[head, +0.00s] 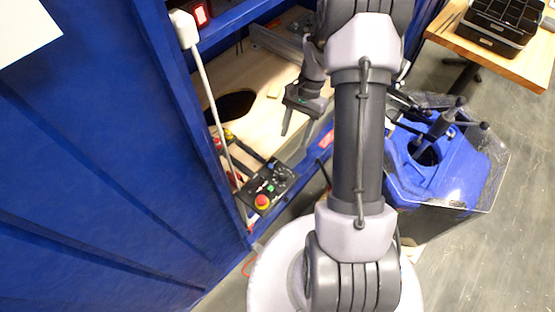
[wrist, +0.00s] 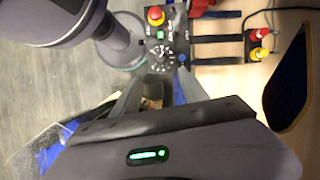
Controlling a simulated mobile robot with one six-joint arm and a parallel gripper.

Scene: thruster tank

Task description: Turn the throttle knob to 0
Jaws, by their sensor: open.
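A small black control box (head: 283,179) sits at the lower edge of the blue cabinet's opening in the head view. It carries a red mushroom button with a yellow base (wrist: 155,16), a green button (wrist: 160,35) and a dark round knob with pale dial marks (wrist: 162,56). I take the dial for the throttle knob; its pointer setting is too small to read. My gripper (wrist: 158,80) is open and empty, its fingers pointing toward the box with the knob between and beyond them. In the head view my gripper (head: 288,120) is apart from the box, above and right of it.
The blue cabinet (head: 90,150) stands at left, with a wooden floor and dark round hole (head: 236,104) inside. A white cable (head: 208,88) hangs at its post. Red and yellow buttons (wrist: 259,43) lie beside the box. A blue machine (head: 430,170) stands at right.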

